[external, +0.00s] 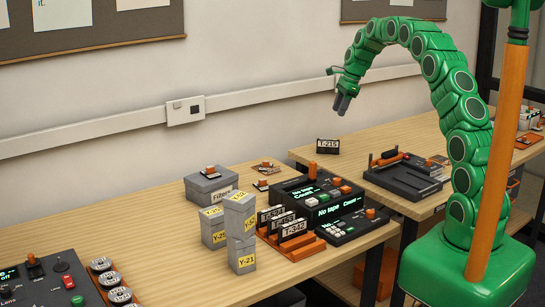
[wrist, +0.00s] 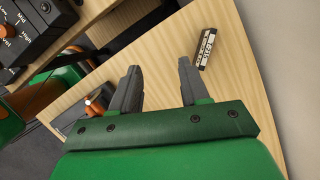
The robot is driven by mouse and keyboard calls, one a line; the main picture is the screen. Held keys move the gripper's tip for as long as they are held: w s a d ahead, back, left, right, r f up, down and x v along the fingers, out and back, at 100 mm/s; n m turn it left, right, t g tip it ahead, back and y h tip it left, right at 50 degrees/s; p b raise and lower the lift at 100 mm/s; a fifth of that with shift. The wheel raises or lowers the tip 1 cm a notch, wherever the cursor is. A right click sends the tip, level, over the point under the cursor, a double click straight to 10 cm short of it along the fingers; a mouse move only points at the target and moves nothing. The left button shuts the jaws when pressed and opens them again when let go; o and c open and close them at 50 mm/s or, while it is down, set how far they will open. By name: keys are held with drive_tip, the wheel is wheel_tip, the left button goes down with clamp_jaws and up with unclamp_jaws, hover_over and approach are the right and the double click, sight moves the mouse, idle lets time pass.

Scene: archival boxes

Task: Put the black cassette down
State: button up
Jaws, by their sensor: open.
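A black cassette with a white label reading T-215 (external: 328,146) stands on the right-hand wooden table, near its back left corner. It also shows in the wrist view (wrist: 206,48), beyond the right fingertip and apart from it. My gripper (external: 342,104) hangs in the air above the table, pointing down, a little right of the cassette in the external view. In the wrist view, the two dark fingers of my gripper (wrist: 158,78) are spread apart with only bare table between them.
An orange rack (external: 300,243) holds several black labelled cassettes on the left table, beside a "No tape" console (external: 318,193). Grey boxes labelled Y (external: 241,257) stand left of it. A dark tray device (external: 403,180) sits right of the cassette. Bare wood surrounds the cassette.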

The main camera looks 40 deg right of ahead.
drive_tip(key=s+a+r+n+g, duration=0.1)
drive_tip(key=s+a+r+n, duration=0.3)
drive_tip(key=s, duration=0.5)
drive_tip(key=s+a+r+n+g+h, duration=0.15)
drive_tip(key=s+a+n, duration=0.3)
drive_tip(key=s, duration=0.45)
drive_tip(key=s+a+r+n, duration=0.3)
drive_tip(key=s+a+r, duration=0.15)
drive_tip(key=s, duration=0.45)
drive_tip(key=s+a+f+n+h, duration=0.1)
drive_tip(key=s+n, duration=0.4)
drive_tip(key=s, duration=0.9)
drive_tip(key=s+a+f+n+g, duration=0.1)
drive_tip(key=s+n, duration=0.5)
drive_tip(key=s, duration=0.7)
drive_tip(key=shift+s+a+f+h, duration=0.4)
drive_tip(key=shift+a+f, duration=0.3)
drive_tip(key=shift+f, duration=0.25)
drive_tip(key=shift+a+g, duration=0.1)
drive_tip(key=shift+g, duration=0.15)
